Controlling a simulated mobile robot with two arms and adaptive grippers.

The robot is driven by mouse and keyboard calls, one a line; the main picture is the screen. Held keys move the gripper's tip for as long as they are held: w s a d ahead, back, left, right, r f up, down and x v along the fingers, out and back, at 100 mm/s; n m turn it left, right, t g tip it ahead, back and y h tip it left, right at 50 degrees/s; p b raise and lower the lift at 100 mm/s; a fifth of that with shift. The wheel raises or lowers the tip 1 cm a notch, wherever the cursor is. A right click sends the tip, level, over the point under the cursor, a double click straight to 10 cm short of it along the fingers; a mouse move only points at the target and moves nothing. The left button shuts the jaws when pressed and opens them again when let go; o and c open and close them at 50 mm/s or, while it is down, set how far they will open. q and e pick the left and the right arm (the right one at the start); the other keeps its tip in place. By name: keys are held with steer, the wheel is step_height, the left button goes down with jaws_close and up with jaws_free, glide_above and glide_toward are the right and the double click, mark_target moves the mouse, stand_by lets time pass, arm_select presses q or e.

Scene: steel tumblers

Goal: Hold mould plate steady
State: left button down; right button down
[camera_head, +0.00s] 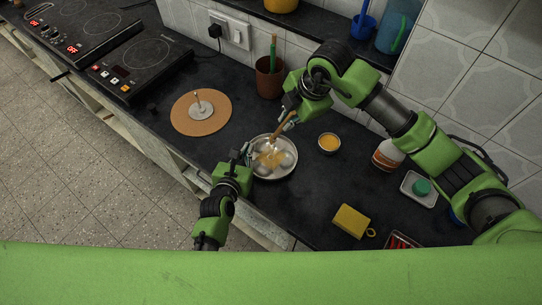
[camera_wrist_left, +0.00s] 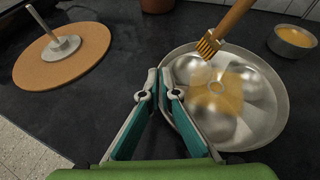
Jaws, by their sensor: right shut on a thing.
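The mould plate (camera_head: 290,165) is a round steel pan with several rounded moulds and a yellowish film in its middle. It lies on the dark counter and fills the right of the left wrist view (camera_wrist_left: 275,128). My left gripper (camera_head: 246,155) is at its left rim. In the left wrist view its fingertips (camera_wrist_left: 160,74) are close together with the rim between them. My right gripper (camera_head: 288,117) is shut on the wooden handle of a brush (camera_head: 278,137). The brush's bristles (camera_wrist_left: 208,45) are over the plate's far part; whether they touch it I cannot tell.
A small bowl of yellow liquid (camera_head: 329,143) stands right of the plate. A round wooden board with a metal stand (camera_head: 185,122) is to the left. A brown cup (camera_head: 269,80) stands behind.

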steer(key=shift+f, duration=0.95)
steer(key=s+a, duration=0.2)
steer(key=s, duration=0.1)
steer(key=shift+s+a+r, duration=0.1)
steer(key=shift+s+a, duration=0.05)
steer(key=shift+a, duration=0.05)
stand_by(0.5)
steer(key=s+a, duration=0.2)
steer(key=s, duration=0.1)
steer(key=shift+s+a, duration=0.1)
steer(key=shift+a, duration=0.05)
stand_by(0.4)
steer(key=shift+w+d+f, duration=0.1)
steer(key=shift+w+d, duration=0.55)
steer(key=shift+w, duration=0.2)
steer(key=shift+w+d+f, duration=0.1)
steer(key=shift+w+d, duration=0.5)
steer(key=shift+w, duration=0.2)
